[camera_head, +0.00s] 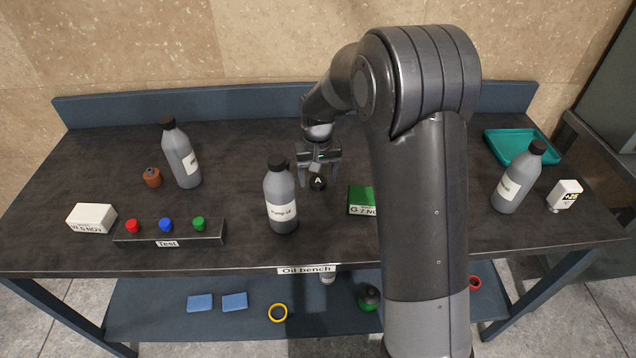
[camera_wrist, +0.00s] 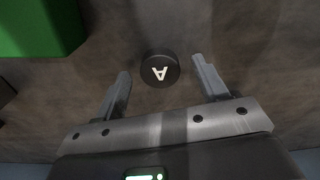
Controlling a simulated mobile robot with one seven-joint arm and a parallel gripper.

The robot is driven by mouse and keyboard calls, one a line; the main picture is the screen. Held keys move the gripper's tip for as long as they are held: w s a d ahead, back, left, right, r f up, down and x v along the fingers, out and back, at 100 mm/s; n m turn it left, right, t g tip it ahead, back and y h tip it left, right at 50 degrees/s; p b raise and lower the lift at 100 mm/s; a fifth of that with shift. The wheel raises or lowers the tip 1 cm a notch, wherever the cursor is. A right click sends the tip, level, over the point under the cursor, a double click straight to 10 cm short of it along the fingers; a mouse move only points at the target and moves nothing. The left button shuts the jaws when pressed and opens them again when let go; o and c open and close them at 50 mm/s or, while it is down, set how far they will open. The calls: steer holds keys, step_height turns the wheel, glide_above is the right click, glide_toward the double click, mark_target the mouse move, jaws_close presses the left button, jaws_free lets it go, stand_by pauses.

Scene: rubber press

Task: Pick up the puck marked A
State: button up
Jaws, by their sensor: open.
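The puck marked A (camera_head: 318,183) is a small black disc with a white letter. It lies on the dark bench top (camera_head: 330,240), near its middle. In the wrist view the puck (camera_wrist: 160,69) lies flat, with its letter upside down, ahead of and between the two fingers. My gripper (camera_head: 320,176) is open and empty, just above and around the puck's place in the head view. In the wrist view my gripper (camera_wrist: 162,78) has its fingers spread wider than the puck, and neither touches it.
A grey bottle (camera_head: 281,205) stands close left of the puck. A green block (camera_head: 361,197) sits to its right and shows in the wrist view (camera_wrist: 40,25). A test rack (camera_head: 200,238), a white box (camera_head: 92,218) and another bottle (camera_head: 181,160) stand left. A teal tray (camera_head: 497,152) is far right.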

steer(key=shift+f, duration=0.25)
steer(key=shift+c, duration=0.6)
steer(key=c, duration=1)
steer(key=shift+o, duration=0.2)
steer(key=shift+r, duration=0.15)
